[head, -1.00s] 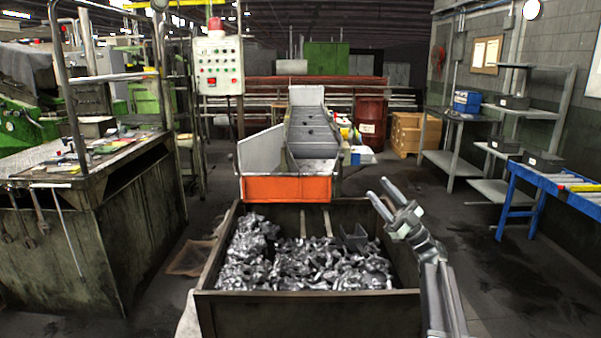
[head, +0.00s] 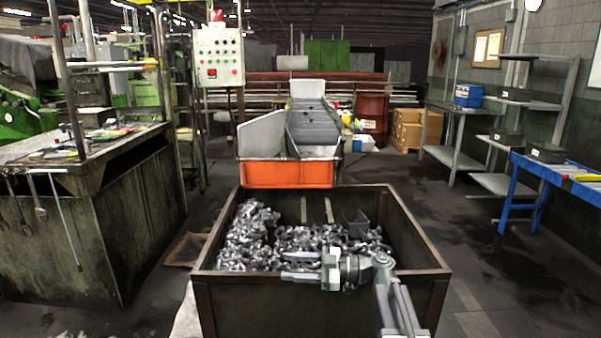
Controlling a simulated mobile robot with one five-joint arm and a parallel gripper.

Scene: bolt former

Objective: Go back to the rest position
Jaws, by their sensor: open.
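My gripper (head: 300,267) is in the head view, above the front right part of a dark metal bin (head: 325,312). Its fingers point left and are open, with nothing seen between them. My arm comes up from the lower right corner of the bin. The bin holds a heap of shiny metal parts (head: 255,235), piled higher at the left. The gripper hides some of the parts behind it. I cannot tell whether the fingers touch the parts.
An orange-fronted chute (head: 287,173) stands behind the bin. A blue roller table (head: 545,178) and grey shelves (head: 455,155) stand at right. The floor right of the bin is clear.

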